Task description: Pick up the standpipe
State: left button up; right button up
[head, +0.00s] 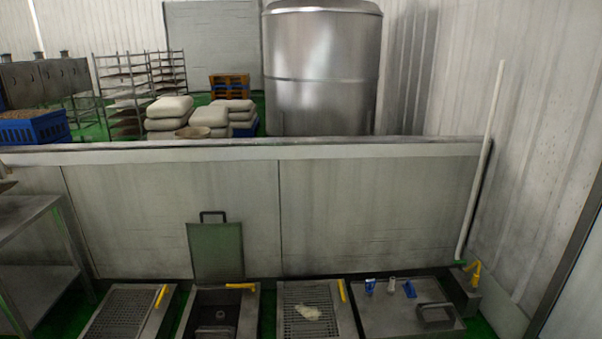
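A long, pale, slim pipe (482,155), which looks like the standpipe, stands at the right, tilted against the wall corner. Its top end rises above the low partition wall. Its foot is by a green fitting (458,263) on the floor-level ledge; I cannot tell whether it is joined to it. A short pale upright piece (391,285) stands on the closed metal lid at the front right; I cannot tell what it is. Neither of my grippers shows in the head view.
Several floor pits line the front: grated (123,312), open (212,314), grated (316,311), and metal-lidded (386,313). A green panel (216,251) leans on the partition (370,205). A yellow valve handle (476,272) sits beside the pipe's foot. A metal table (30,215) stands left.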

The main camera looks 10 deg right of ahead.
aim_at(390, 287)
jog(key=i+l+u, duration=0.15)
jog(key=l, duration=0.4)
jog(key=i+l+u, duration=0.2)
jog(key=i+l, duration=0.15)
jog(key=l, duration=0.25)
jog(key=i+l+u, duration=0.15)
jog(key=l, duration=0.45)
jog(key=i+l+u, duration=0.15)
jog(key=l, duration=0.45)
jog(key=i+l+u, duration=0.15)
jog(key=l, duration=0.5)
jog(key=i+l+u, duration=0.2)
jog(key=l, duration=0.45)
jog(key=l+u, duration=0.15)
jog(key=l, duration=0.55)
jog(key=i+l, duration=0.25)
jog(key=i+l+u, duration=0.1)
jog(key=i+l, duration=0.15)
jog(key=l, duration=0.2)
